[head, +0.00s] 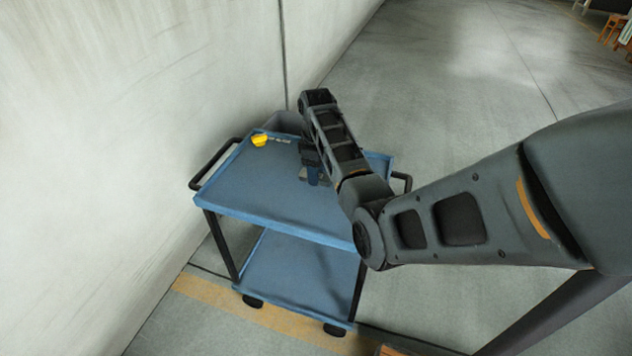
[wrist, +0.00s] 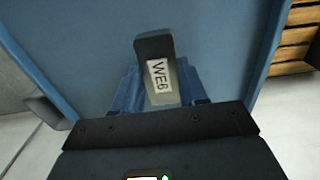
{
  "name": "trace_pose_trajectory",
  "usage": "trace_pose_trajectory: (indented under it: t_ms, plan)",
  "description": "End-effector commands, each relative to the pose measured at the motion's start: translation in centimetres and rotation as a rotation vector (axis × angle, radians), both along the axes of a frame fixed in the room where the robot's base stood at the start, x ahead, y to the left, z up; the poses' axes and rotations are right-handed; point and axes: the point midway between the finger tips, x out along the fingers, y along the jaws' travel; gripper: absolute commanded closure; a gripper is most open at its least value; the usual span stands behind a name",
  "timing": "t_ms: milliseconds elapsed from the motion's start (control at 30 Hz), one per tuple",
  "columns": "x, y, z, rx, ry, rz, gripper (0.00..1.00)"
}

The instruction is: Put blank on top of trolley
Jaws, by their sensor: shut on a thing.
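The blue trolley (head: 270,190) stands against the pale wall, and its top also fills much of the wrist view (wrist: 90,50). My gripper (head: 313,176) is over the right part of the trolley's top, pointing down. In the wrist view my gripper (wrist: 160,92) is shut on the blank (wrist: 154,48), a dark grey block with a white label reading "WE6". In the head view the blank is mostly hidden by my arm and gripper. I cannot tell whether its underside touches the trolley top.
A yellow object (head: 259,140) and small metal pieces (head: 280,140) lie at the far left of the trolley top. A grey bin (head: 287,122) is behind the trolley. The front and left of the top are clear. Wooden slats (wrist: 294,45) show beyond the trolley in the wrist view.

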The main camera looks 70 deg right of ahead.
Motion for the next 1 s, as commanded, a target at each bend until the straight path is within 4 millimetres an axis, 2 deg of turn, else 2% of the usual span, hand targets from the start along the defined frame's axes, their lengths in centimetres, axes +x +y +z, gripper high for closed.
trace_pose_trajectory:
  t_ms: [333,767,800,1000]
  plan:
    - [0.1,0.0,-3.6,0.001,0.000,-0.001,1.00]
    - [0.1,0.0,-4.3,-0.001,-0.001,-0.001,1.00]
    - [0.0,0.0,-4.4,0.000,0.000,-0.001,0.56]
    - [0.0,0.0,-4.3,0.000,0.000,-0.001,0.37]
